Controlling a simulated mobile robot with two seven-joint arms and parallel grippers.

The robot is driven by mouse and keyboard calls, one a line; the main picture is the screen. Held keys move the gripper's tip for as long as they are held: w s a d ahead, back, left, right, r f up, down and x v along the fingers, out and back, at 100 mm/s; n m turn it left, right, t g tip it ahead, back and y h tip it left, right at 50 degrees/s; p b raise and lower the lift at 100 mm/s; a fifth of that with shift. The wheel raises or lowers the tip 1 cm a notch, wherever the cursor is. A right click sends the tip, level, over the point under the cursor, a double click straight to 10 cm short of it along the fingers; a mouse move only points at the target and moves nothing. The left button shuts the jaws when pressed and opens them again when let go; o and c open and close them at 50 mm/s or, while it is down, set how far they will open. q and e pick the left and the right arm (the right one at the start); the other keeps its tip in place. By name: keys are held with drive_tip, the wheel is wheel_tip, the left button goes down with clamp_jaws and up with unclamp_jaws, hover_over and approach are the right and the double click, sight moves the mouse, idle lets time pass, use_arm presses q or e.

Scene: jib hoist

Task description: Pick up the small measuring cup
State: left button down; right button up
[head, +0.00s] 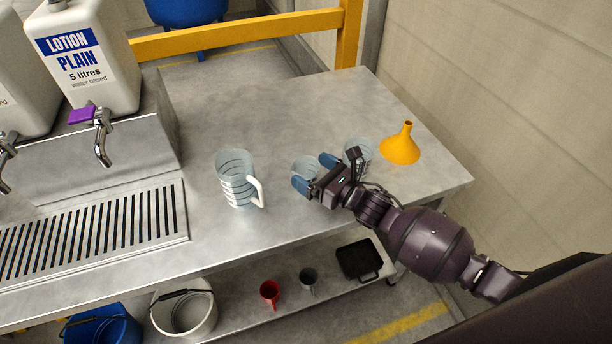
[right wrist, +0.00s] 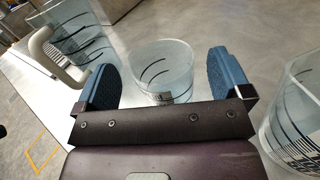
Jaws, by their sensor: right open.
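The small measuring cup (head: 305,166) is clear with dark markings and stands upright on the metal bench. My right gripper (head: 314,173) is open at this cup, its two blue fingers apart. In the right wrist view the cup (right wrist: 163,68) shows between the open fingers (right wrist: 165,82), with a gap visible on each side. The lower part of the cup is hidden by the gripper body. My left gripper is not in view.
A larger jug with a white handle (head: 236,178) stands left of the cup. Another clear measuring cup (head: 359,150) stands close on the right, partly behind my gripper. A yellow funnel (head: 401,147) is further right. Lotion containers (head: 88,60) stand at left. The bench's back middle is clear.

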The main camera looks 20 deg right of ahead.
drive_tip(key=shift+x, duration=1.3)
drive_tip(key=shift+c, duration=0.3)
drive_tip(key=c, duration=0.9)
drive_tip(key=shift+c, duration=0.2)
